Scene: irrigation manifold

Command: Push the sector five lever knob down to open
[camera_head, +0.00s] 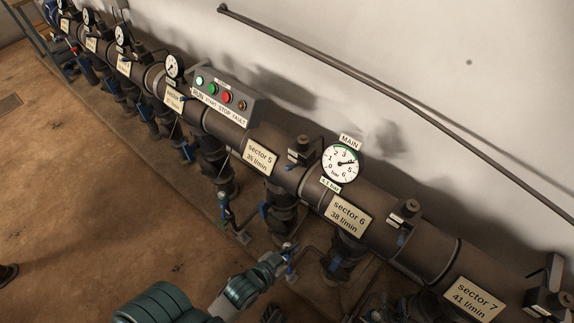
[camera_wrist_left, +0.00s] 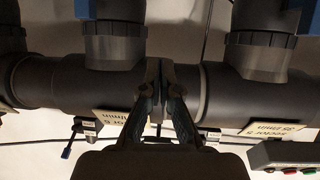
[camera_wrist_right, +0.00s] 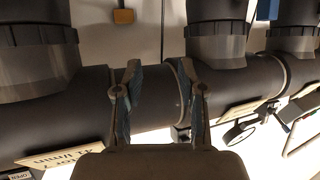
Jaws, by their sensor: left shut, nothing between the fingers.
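The sector 5 sign (camera_head: 258,157) hangs on the main pipe. A valve body (camera_head: 284,214) stands below and right of it, with a blue lever (camera_head: 264,211) at its left side. I cannot tell the knob apart clearly. My left gripper (camera_head: 280,258) is shut and empty, in front of and below that valve. The left wrist view shows its closed fingertips (camera_wrist_left: 159,65) between two valve bodies, with the upside-down sector 5 sign (camera_wrist_left: 275,130) to the right. My right gripper (camera_wrist_right: 164,75) is open and empty in the right wrist view, in front of the pipe by the sector 7 sign (camera_wrist_right: 72,160).
The sector 6 sign (camera_head: 348,215) and its valve (camera_head: 345,258) are to the right, under the main gauge (camera_head: 341,164). A button panel (camera_head: 226,96) sits on the pipe to the left. Thin pipes and small fittings crowd the front. Open floor (camera_head: 100,210) lies at left.

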